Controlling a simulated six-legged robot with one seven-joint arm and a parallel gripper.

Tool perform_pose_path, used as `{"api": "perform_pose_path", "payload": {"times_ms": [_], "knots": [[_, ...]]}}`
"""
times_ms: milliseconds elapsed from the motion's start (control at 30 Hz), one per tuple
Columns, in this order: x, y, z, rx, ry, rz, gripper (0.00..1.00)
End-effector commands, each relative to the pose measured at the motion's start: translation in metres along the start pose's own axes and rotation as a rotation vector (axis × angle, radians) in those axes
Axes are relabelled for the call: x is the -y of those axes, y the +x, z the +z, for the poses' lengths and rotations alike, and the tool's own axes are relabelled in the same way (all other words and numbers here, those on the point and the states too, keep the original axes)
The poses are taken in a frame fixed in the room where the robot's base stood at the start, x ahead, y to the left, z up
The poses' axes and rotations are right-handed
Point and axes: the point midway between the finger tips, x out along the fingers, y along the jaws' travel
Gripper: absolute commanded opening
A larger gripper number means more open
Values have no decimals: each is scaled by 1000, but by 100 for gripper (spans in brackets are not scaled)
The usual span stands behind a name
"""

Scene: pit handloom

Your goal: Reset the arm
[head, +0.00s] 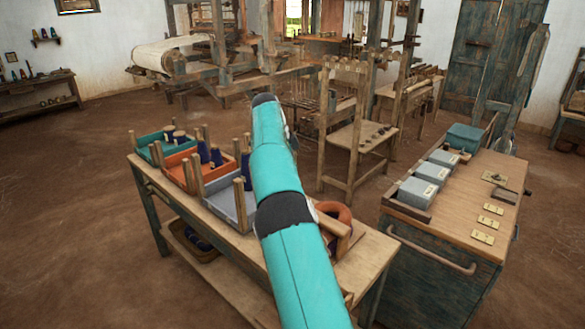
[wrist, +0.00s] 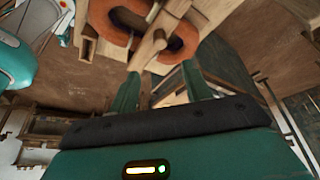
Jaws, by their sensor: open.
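My gripper (wrist: 161,72) shows in the wrist view as two green fingers standing apart, with nothing held between them. A wooden piece with reddish-brown rounded parts (wrist: 182,42) lies beyond the fingertips; I cannot tell the distance. In the head view my teal arm rises across the middle of the picture over the wooden table (head: 370,250). The gripper itself does not show there. A reddish-brown rounded thing (head: 338,213) sits on the table just right of the arm, partly hidden by it.
Teal (head: 147,152), orange (head: 178,172) and grey (head: 225,205) trays with dark blue cones stand left of the arm. A cabinet (head: 440,275) with grey boxes (head: 418,192) stands right. A wooden chair-like frame (head: 345,140) and loom stand behind. Floor at left is clear.

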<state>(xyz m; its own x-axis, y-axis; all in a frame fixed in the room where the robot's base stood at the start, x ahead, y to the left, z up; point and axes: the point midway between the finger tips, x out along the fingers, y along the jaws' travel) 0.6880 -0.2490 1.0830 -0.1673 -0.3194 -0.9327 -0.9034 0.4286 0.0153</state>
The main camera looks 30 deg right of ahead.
Motion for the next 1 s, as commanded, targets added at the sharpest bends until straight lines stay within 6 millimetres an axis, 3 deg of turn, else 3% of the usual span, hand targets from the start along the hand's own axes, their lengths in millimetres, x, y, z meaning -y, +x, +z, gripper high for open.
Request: {"api": "perform_pose_path", "payload": {"times_ms": [267, 467, 767, 1000], "knots": [[0, -1, -1, 2, -3, -2, 49], [-16, -24, -15, 56, -79, -29, 49], [-80, -76, -36, 195, -382, -152, 49], [-149, -104, -32, 258, -662, -286, 49]]}}
